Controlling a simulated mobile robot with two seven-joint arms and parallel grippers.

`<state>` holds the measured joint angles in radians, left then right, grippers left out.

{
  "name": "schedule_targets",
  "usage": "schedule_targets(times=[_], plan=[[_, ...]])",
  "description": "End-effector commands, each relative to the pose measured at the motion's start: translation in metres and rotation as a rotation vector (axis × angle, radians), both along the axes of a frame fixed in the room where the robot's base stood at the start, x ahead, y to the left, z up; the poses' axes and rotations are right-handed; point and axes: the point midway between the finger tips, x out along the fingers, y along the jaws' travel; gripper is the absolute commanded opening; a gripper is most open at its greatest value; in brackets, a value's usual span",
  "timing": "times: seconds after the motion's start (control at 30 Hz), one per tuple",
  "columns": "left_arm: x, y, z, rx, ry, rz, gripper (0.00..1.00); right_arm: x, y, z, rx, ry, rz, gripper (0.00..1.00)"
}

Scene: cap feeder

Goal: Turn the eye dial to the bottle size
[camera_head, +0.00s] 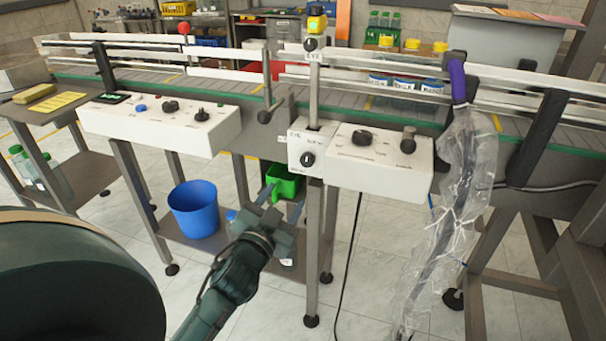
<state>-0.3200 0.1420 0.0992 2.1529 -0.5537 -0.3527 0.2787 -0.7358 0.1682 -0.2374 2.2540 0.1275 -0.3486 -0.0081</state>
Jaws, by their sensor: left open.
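Bottles with yellow caps (405,84) and printed labels stand on the conveyor to the right of the post. My left gripper (283,197) is open and empty. In the picture it is below and left of the dial, apart from it. My right gripper is not in view.
White control boxes with black knobs stand left (160,124) and right (377,162) of the eye box. A plastic-wrapped hose (466,165) hangs at the right. A blue bucket (194,209) and a green bin (284,183) are below the conveyor (210,92).

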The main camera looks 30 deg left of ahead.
Motion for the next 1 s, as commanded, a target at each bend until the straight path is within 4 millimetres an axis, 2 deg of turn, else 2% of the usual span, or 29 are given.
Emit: schedule_targets(times=[0.5,0.7,1.0], plan=[[0.097,0.024,0.002,0.002,0.000,0.001,0.54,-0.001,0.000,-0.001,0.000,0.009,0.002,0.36],[0.116,0.028,0.001,0.001,0.001,0.000,0.54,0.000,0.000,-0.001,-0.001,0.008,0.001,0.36],[0.120,0.029,0.001,0.001,0.002,-0.001,0.54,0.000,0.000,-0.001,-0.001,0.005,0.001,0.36]])
